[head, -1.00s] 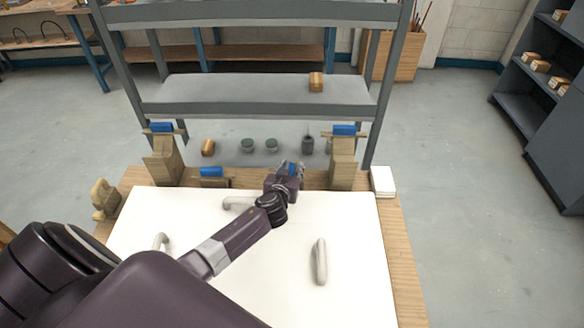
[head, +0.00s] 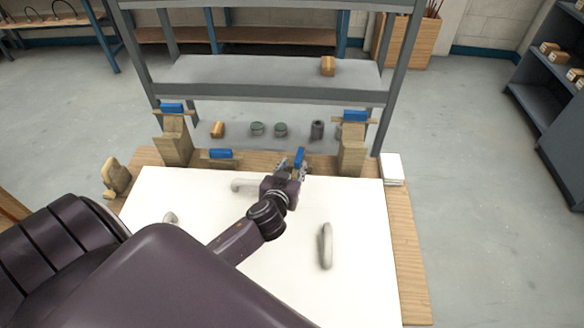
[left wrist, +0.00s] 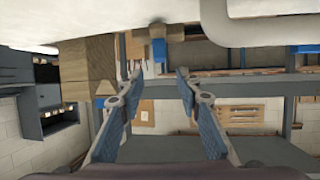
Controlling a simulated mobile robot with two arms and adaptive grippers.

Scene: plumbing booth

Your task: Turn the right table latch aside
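The white panel (head: 350,200) lies on the wooden table. A left blue table latch (head: 220,153) lies lengthwise along its far edge. The right table latch (head: 300,157) is a blue block at the far edge, partly hidden by my left gripper (head: 292,166). In the left wrist view the right latch (left wrist: 157,48) looks narrow, on a wooden piece, and shows beyond the gap between the fingertips. The left gripper (left wrist: 159,88) is open with nothing visibly between its fingers. Whether a finger touches the latch, I cannot tell. My right gripper is not in view.
Wooden posts with blue tops stand at the far left (head: 173,140) and far right (head: 351,152). Curved grey handles, one at right (head: 326,246), rise from the panel. A white stack (head: 391,169) sits at the right corner. A grey shelf (head: 270,95) stands behind.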

